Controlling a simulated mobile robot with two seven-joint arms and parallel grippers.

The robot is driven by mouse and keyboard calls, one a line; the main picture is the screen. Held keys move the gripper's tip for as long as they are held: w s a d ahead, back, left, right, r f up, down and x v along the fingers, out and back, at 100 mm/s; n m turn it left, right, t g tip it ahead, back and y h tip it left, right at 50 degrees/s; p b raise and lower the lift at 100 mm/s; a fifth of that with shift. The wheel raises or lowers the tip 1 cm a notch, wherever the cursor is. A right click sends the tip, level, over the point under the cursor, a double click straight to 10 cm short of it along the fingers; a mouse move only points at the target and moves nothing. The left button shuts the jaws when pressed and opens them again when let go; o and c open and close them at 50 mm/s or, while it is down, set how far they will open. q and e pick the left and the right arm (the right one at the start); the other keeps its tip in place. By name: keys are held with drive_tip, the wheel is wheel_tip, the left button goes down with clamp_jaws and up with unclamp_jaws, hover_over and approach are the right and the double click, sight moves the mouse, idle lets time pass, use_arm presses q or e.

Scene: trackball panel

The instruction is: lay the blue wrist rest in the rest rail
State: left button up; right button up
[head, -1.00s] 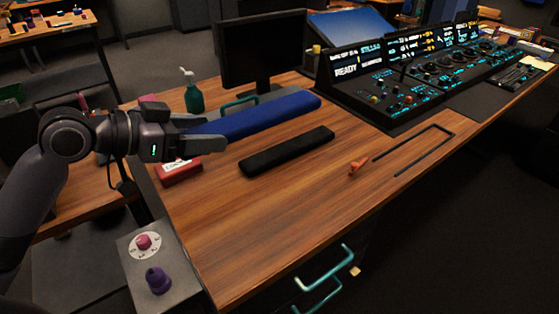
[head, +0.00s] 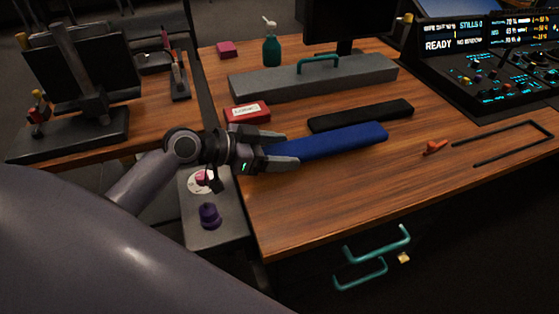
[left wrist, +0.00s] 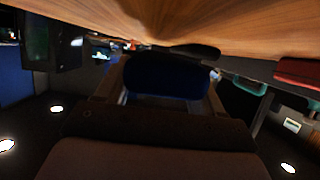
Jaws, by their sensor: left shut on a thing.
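The long blue wrist rest (head: 335,143) is held by its left end in my left gripper (head: 288,150), which is shut on it. It lies in front of the black bar, pointing right; I cannot tell how far it is above the desk. In the left wrist view its blue end (left wrist: 165,77) sits between the fingers (left wrist: 162,98). The rest rail, a thin dark U-shaped outline (head: 497,154), lies on the desk at the right, apart from the wrist rest and empty. My right gripper is not in view.
A black bar (head: 360,115) lies just behind the wrist rest. A grey case (head: 320,80) with a teal handle, a red box (head: 247,113) and a spray bottle (head: 271,48) stand behind. An orange piece (head: 435,147) lies by the rail's left end. The front desk is clear.

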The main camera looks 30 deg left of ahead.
use_arm(q)
drive_tip(key=shift+f, duration=1.3)
drive_tip(key=o, duration=1.1)
drive_tip(key=shift+o, duration=0.2)
drive_tip(key=v, duration=1.2)
drive_tip(key=shift+r, duration=0.1)
